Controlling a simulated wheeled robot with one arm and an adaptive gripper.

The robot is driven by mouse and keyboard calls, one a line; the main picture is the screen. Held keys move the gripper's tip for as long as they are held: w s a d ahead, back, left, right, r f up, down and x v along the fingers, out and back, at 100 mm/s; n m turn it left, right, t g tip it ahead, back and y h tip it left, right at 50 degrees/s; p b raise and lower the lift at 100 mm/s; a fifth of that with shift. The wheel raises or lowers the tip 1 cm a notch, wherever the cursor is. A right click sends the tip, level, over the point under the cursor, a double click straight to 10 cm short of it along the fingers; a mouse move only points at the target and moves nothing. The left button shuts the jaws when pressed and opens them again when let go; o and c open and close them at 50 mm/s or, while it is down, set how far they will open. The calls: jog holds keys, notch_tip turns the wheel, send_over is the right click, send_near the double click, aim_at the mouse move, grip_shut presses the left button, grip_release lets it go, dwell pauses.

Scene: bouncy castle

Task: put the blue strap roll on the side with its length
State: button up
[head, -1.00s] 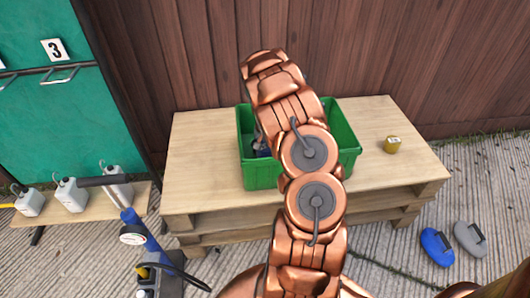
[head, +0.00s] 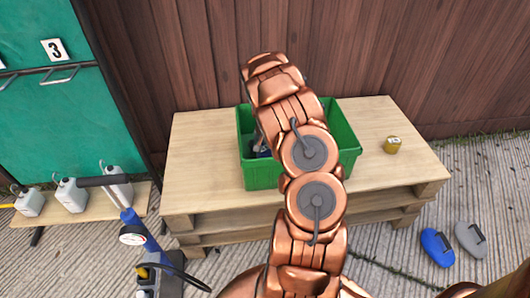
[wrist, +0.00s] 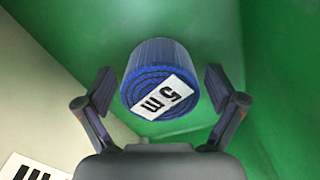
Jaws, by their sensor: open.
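The blue strap roll (wrist: 160,75) shows in the wrist view, with its coiled end face and a white "5 m" label turned toward the camera. My gripper (wrist: 159,84) is open, with one finger on each side of the roll and a visible gap at both sides. The roll is inside the green crate (head: 262,176), against its green walls. In the head view my arm hides most of the crate's inside. A small blue and white patch shows there beside my arm, too small to identify.
The crate stands on a pallet-wood table (head: 200,150). A yellow roll (head: 392,145) sits on its right part, with clear wood around it. A white label with black print (wrist: 32,168) shows at the wrist view's lower left. A wooden fence (head: 400,50) stands behind.

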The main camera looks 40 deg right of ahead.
aim_at(265, 148)
jog(key=shift+r, duration=0.1)
notch_tip(265, 148, up, 12)
jog(key=shift+f+p, duration=0.15)
jog(key=shift+p, duration=0.45)
jog(key=s+a+r+n, duration=0.25)
jog(key=a+r, duration=0.25)
jog(key=a, duration=0.3)
jog(key=s+a+r+n+g, duration=0.1)
jog(key=s+a+r, duration=0.3)
jog(key=a, duration=0.3)
jog(key=s+a+r+n, duration=0.2)
jog(key=s+a+r, duration=0.25)
jog(key=a, duration=0.35)
jog(key=s+a+r+n+g, duration=0.1)
jog(key=s+a+n, duration=0.2)
jog(key=s+a, duration=0.4)
jog(key=s+a+r+n, duration=0.1)
jog(key=s+a+n, duration=0.2)
jog(key=s+a, duration=0.4)
jog(key=s, duration=0.4)
jog(key=shift+s+r+g, duration=0.15)
jog(key=shift+s+g, duration=0.1)
jog(key=shift+g, duration=0.15)
jog(key=shift+n, duration=0.25)
